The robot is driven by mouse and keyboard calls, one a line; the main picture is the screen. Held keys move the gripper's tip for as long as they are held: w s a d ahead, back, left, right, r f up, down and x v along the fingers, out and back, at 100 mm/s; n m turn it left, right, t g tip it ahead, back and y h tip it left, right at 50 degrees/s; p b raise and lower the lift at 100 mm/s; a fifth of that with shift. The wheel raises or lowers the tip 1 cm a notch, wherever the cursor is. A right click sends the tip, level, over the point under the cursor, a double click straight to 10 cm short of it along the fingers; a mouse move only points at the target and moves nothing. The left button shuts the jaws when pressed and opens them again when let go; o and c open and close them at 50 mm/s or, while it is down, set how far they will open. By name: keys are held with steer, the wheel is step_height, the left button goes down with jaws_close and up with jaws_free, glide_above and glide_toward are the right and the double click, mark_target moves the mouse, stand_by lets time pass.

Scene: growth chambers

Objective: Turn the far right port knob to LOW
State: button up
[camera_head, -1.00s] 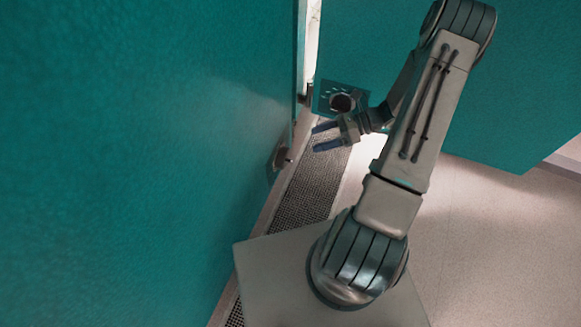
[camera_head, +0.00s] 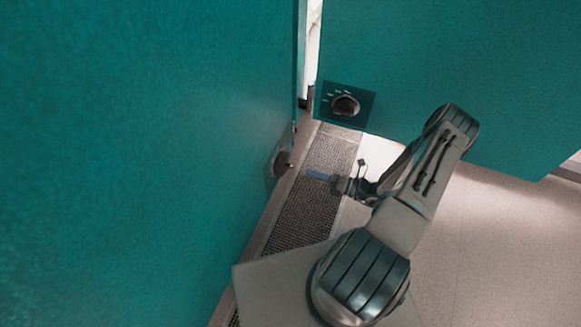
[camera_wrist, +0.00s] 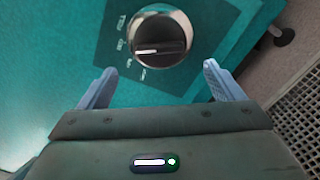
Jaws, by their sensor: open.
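Two dark round knobs show in the head view. The far-wall knob (camera_head: 345,106) sits on a dark teal plate with small pale marks. The left-wall knob (camera_head: 280,162) is seen nearly edge-on. My gripper (camera_head: 315,174) is open and empty, over the floor grating, pointing left toward the left-wall knob and apart from it. In the wrist view a knob (camera_wrist: 160,40) with a silvery rim lies ahead, between and beyond the spread fingertips of my gripper (camera_wrist: 158,72). Its pale pointer line points left. The labels at its left and lower left are too blurred to read.
A teal wall fills the left, and a teal panel (camera_head: 440,60) stands at the back with a bright narrow gap between them. Metal grating (camera_head: 300,215) runs along the left wall's foot. Pale floor (camera_head: 500,240) at right is open.

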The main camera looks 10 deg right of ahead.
mark_target(292, 167)
steer(key=b+x, duration=0.2)
steer(key=x, duration=0.7)
steer(key=shift+w+a, duration=0.15)
steer(key=shift+a, duration=0.05)
